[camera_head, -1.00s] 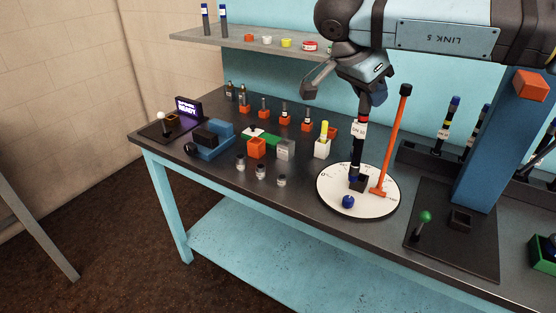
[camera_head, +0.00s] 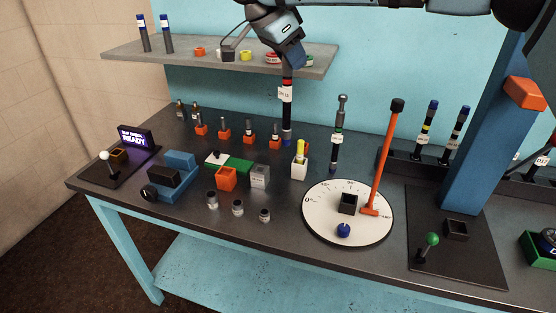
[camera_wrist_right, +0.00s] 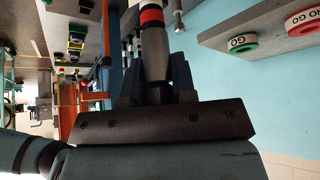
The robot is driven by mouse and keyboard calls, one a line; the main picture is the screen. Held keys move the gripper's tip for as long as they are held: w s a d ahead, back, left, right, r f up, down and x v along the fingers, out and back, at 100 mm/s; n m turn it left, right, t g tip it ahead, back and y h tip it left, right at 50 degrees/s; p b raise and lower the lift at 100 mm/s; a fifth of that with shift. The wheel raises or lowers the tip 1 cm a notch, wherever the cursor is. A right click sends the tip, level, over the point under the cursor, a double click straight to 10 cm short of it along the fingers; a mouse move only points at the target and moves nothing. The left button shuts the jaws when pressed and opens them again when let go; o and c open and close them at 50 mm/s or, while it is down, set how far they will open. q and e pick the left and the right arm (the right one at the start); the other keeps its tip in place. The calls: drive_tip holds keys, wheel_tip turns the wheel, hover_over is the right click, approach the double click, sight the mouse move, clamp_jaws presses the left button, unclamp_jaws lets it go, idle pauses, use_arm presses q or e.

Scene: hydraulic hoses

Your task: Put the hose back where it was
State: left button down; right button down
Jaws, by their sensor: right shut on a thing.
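My right gripper (camera_head: 289,60) is shut on the top of a black hose (camera_head: 287,108) with a red band, a white tag and a blue lower end. The hose hangs upright in front of the shelf edge, behind the white block; whether its lower end touches the bench is unclear. In the right wrist view the hose (camera_wrist_right: 154,50) sits between the fingers, its red band beyond them. The round white dial (camera_head: 320,222) has an empty black square socket (camera_head: 348,204). A second hose (camera_head: 337,135) with a silver top stands upright behind the dial. My left gripper is not in view.
An orange lever (camera_head: 381,160) rises beside the socket. A dark rack (camera_head: 403,168) with upright hoses is at the right, by a blue column (camera_head: 480,150). Orange blocks with fittings (camera_head: 249,136) line the bench. The grey shelf (camera_head: 130,53) overhangs the back.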

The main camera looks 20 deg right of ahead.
sight(285, 129)
wheel_tip(285, 129, down, 15)
drive_tip(key=shift+r, duration=0.2)
wheel_tip(285, 129, down, 4)
drive_tip(key=shift+r, duration=0.15)
drive_tip(key=c, duration=0.9)
unclamp_jaws()
drive_tip(key=shift+c, duration=0.2)
